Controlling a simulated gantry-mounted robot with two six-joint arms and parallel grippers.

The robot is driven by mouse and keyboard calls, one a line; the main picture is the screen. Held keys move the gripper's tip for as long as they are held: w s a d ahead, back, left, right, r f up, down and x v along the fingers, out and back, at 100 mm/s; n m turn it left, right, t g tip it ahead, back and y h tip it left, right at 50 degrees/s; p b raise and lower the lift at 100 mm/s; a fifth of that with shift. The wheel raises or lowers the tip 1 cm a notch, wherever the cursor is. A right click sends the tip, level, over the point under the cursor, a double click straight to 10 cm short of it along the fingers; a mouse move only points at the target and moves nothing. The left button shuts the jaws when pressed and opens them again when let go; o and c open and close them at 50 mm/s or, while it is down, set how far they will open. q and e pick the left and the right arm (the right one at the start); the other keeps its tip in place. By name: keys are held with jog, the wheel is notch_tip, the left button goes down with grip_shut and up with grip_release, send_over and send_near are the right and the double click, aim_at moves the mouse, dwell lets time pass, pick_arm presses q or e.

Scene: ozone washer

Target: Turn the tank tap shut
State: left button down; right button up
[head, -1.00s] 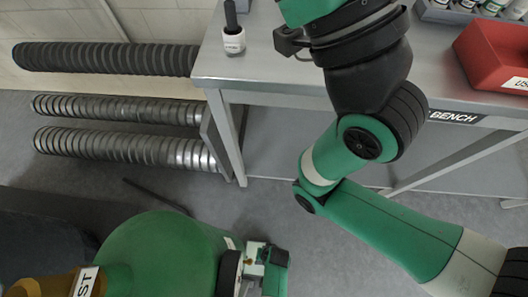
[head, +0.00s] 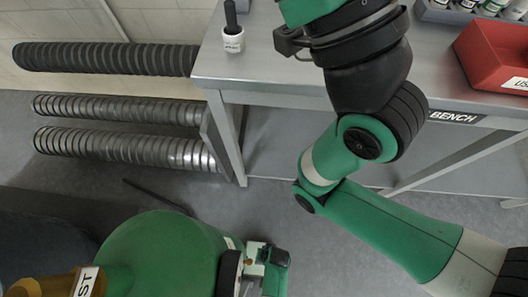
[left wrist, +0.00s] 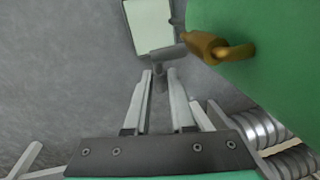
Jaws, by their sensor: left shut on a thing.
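In the left wrist view, a brass tap body (left wrist: 205,45) sticks out from the side of a green tank (left wrist: 275,50). A grey tap handle (left wrist: 166,52) stands at its outer end, with a short stem between my fingertips. My left gripper (left wrist: 160,74) is shut on this tap handle. The fingers hide part of the stem. In the head view I cannot clearly make out the left fingertips or the tap. My right arm reaches up past the top edge there, and its gripper is out of frame.
A grey bench (head: 285,75) carries a white pot (head: 233,40) and a red bin (head: 495,50). Ribbed ducts (head: 120,150) lie along the left wall. A pale panel (left wrist: 148,25) is close beyond the tap. Grey floor (head: 270,225) shows below the bench.

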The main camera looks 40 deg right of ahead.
pick_arm(q)
jog(key=shift+s+a+r+t+h+p, duration=0.15)
jog(key=shift+r+t+h+p, duration=0.3)
jog(key=shift+p, duration=0.5)
jog(key=shift+t+h+p, duration=0.3)
jog(key=shift+t+h, duration=0.05)
jog(key=shift+h, duration=0.1)
jog(key=shift+t+h, duration=0.5)
jog(key=shift+h, duration=0.1)
jog(key=shift+r, duration=0.2)
jog(key=c, duration=0.8)
grip_release()
jog(key=shift+o, duration=0.2)
jog(key=shift+f, duration=0.1)
